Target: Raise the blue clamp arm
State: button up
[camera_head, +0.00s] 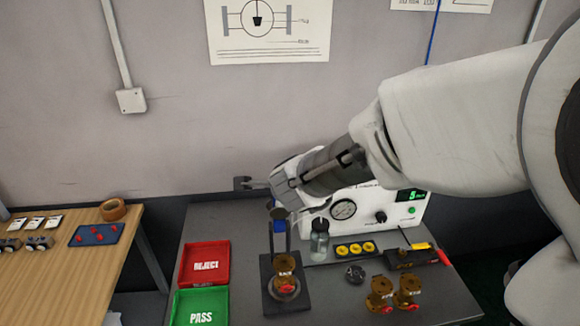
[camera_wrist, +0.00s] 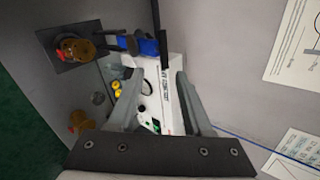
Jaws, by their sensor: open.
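The clamp fixture has a black base (camera_head: 268,304) and upright grey posts. A brass valve (camera_head: 284,266) with a red part sits on the base; it shows in the wrist view (camera_wrist: 76,48) too. The blue clamp arm (camera_head: 279,227) is near the top of the posts, partly covered by my gripper in the head view. In the wrist view its blue part (camera_wrist: 148,47) lies just beyond my fingertips, toward the left finger. My gripper (camera_wrist: 159,76) is open with nothing between its fingers. In the head view my gripper (camera_head: 270,198) is above the fixture. The clamp arm's exact tilt is unclear.
A red REJECT tray (camera_head: 205,264) and green PASS tray (camera_head: 201,306) stand left of the fixture. A white test unit (camera_head: 405,215) stands behind, with a glass bottle (camera_head: 319,240) in front. Two brass valves (camera_head: 380,294) (camera_head: 407,291) and a yellow-dotted strip (camera_head: 355,249) are at right.

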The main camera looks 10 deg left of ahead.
jog(key=shift+v, duration=1.15)
jog(key=s+d+f+n+g+h+b, duration=0.1)
jog(key=s+d+n+g+b, duration=0.3)
jog(key=s+d+n, duration=1.3)
jog(key=s+d+h+b, duration=0.1)
jog(key=s+d+b, duration=0.1)
jog(key=s+d, duration=0.1)
jog(key=shift+s+d+f+n, duration=0.2)
jog(key=shift+s+d+n, duration=0.1)
jog(key=shift+s, duration=0.55)
